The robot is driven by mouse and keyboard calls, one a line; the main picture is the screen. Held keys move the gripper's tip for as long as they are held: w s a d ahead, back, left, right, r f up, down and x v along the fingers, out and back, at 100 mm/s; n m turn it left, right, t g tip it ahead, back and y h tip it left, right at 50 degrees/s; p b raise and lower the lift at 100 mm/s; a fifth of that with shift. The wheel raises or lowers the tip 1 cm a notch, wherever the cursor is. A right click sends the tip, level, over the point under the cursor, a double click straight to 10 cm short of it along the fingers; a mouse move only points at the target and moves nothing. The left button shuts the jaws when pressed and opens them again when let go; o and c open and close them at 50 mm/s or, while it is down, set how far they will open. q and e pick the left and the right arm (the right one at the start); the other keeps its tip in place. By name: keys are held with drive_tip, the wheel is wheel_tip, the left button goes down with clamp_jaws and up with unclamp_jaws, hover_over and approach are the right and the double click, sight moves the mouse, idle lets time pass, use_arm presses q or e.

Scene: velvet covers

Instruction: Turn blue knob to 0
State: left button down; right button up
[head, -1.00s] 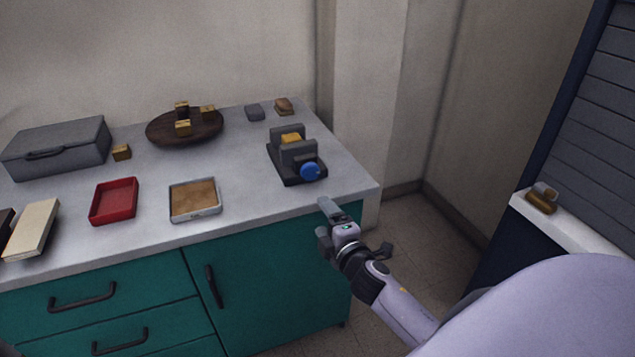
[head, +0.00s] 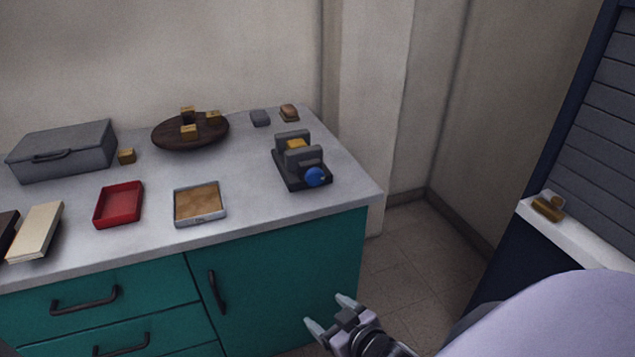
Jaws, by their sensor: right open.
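The blue knob (head: 315,177) is on the front of a dark grey device (head: 300,158) with a yellow block (head: 296,145) between its upright plates. The device stands near the right end of the grey countertop. No dial marks can be made out on the knob. My right gripper (head: 331,310) is open and empty, low in front of the teal cabinet, below and apart from the knob. My left gripper is not in view.
On the countertop (head: 250,208) are a red tray (head: 119,205), a metal-rimmed tray (head: 199,204), a grey case (head: 62,150) and a dark round board (head: 190,131) with small wooden blocks. A white ledge (head: 575,232) stands at right. The floor between is clear.

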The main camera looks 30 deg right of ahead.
drive_tip(key=w+d+r+m+t+h, duration=0.1)
drive_tip(key=w+d+r+t+h, duration=0.1)
drive_tip(key=w+d+r, duration=0.55)
drive_tip(key=m+t+h+b, duration=0.1)
drive_tip(key=m+t+h, duration=0.1)
drive_tip(key=t, duration=0.1)
approach(316, 179)
drive_tip(key=x, duration=0.2)
drive_tip(key=shift+b+x, duration=0.35)
drive_tip(key=shift+x, duration=3.2)
drive_tip(key=shift+n, duration=0.3)
drive_tip(key=c, duration=1)
